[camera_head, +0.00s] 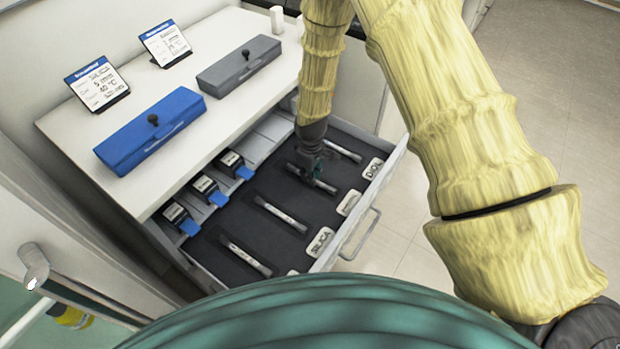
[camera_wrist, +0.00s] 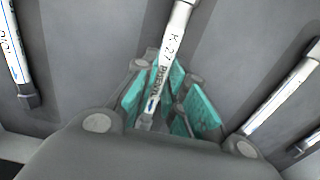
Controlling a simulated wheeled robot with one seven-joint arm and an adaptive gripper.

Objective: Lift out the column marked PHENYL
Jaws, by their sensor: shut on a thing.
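The column marked PHENYL (camera_wrist: 179,18) is a slim pale metal tube, with "K-27" and "PHENYL" readable in the wrist view. My gripper (camera_wrist: 155,90) has its teal-padded fingers closed around its lower part. In the head view my gripper (camera_head: 316,164) reaches down into the open drawer. The held column (camera_head: 325,186) shows on both sides of it, low over the dark drawer liner. I cannot tell whether it touches the liner.
Other columns lie at the sides, one behind (camera_head: 342,151) and two in front (camera_head: 279,213), (camera_head: 246,257). Plates marked DIOL (camera_head: 373,168) and SILICA (camera_head: 320,241) line the drawer's (camera_head: 388,178) front. A blue box (camera_head: 150,130) and a grey box (camera_head: 238,66) stand on the counter.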

